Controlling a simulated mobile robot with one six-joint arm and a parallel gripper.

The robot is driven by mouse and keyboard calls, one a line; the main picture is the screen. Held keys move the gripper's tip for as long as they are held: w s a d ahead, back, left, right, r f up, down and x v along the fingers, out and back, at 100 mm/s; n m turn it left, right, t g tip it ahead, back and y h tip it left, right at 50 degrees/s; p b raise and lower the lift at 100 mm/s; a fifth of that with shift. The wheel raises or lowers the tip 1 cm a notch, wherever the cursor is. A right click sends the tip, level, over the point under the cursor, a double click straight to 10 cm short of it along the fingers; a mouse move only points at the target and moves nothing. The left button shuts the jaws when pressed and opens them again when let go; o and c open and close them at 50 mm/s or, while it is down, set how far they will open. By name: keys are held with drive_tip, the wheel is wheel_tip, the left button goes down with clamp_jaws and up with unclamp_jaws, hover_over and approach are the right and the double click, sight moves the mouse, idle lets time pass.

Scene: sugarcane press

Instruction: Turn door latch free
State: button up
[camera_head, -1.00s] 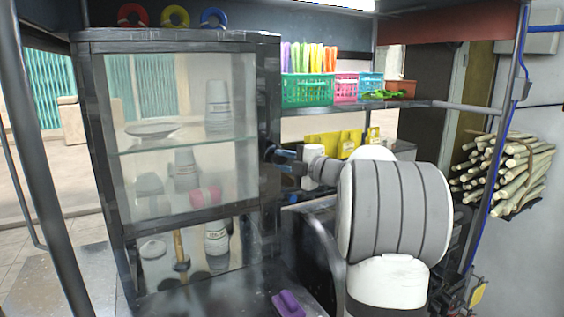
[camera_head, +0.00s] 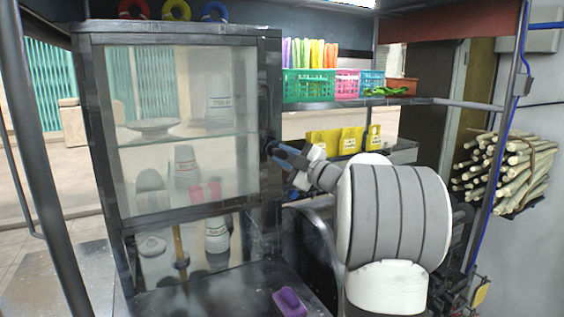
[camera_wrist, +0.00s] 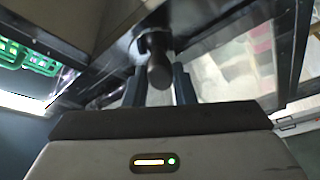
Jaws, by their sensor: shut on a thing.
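The door latch is a dark rounded knob (camera_wrist: 158,70) on the dark frame of the glass cabinet (camera_head: 268,90), at its right edge about mid-height. In the wrist view it stands between my two blue fingers. My gripper (camera_head: 273,147) is shut on the latch, with the fingers on either side of it; it also shows in the wrist view (camera_wrist: 157,88). In the head view the fingers hide most of the latch. The glass door (camera_head: 190,75) looks closed against the frame.
Yellow packs (camera_head: 322,142) sit behind my arm. A purple object (camera_head: 289,302) lies below. Cane (camera_head: 508,172) is stacked far right.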

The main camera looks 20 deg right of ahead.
drive_tip(key=m+t+h+b, duration=0.1)
drive_tip(key=m+h+b, duration=0.1)
drive_tip(key=m, duration=0.3)
drive_tip(key=m+t+h+b, duration=0.1)
drive_tip(key=m+h+b, duration=0.1)
drive_tip(key=m, duration=0.4)
drive_tip(key=f+m+t+h+b, duration=0.1)
drive_tip(key=m+h+b, duration=0.1)
drive_tip(key=m, duration=0.3)
drive_tip(key=shift+a+t, duration=0.2)
drive_tip(key=shift+t, duration=0.2)
drive_tip(key=shift+m+h, duration=0.3)
drive_tip(key=shift+m, duration=0.1)
drive_tip(key=o, duration=0.8)
drive_tip(key=shift+r, duration=0.1)
drive_tip(key=shift+o, duration=0.9)
drive_tip(key=shift+r, duration=0.1)
